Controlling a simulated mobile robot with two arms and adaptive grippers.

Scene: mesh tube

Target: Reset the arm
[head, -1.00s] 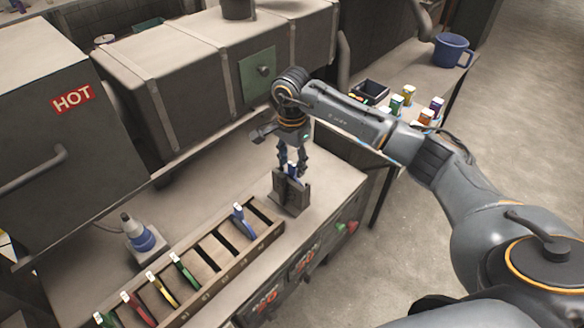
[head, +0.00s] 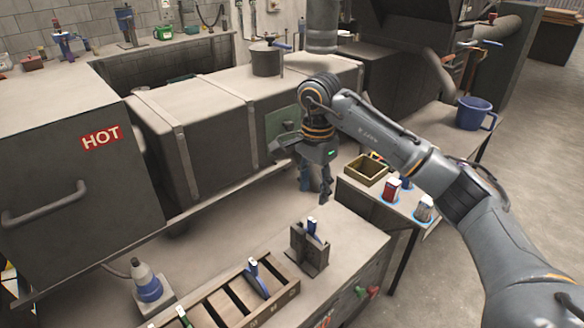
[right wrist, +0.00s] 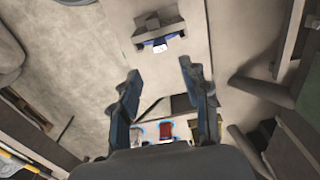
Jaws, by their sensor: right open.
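My right gripper (head: 315,194) hangs fingers-down above the bench, open and empty. It is behind and above a grey block holder (head: 309,258), apart from it. A blue, white-topped piece (head: 312,230) stands in the holder. In the right wrist view, my right gripper (right wrist: 160,72) has its two fingers spread with nothing between them. The holder (right wrist: 158,22) is beyond the fingertips there, with the white top of the piece (right wrist: 160,45) showing. My left gripper is in neither view.
A slotted wooden rack (head: 228,296) holds another blue piece (head: 256,275). A blue-and-white bottle (head: 146,280) stands left of it. The large box marked HOT (head: 75,150) and a long grey duct (head: 225,110) lie behind. A side table carries a tray (head: 366,170), small containers and a blue mug (head: 474,113).

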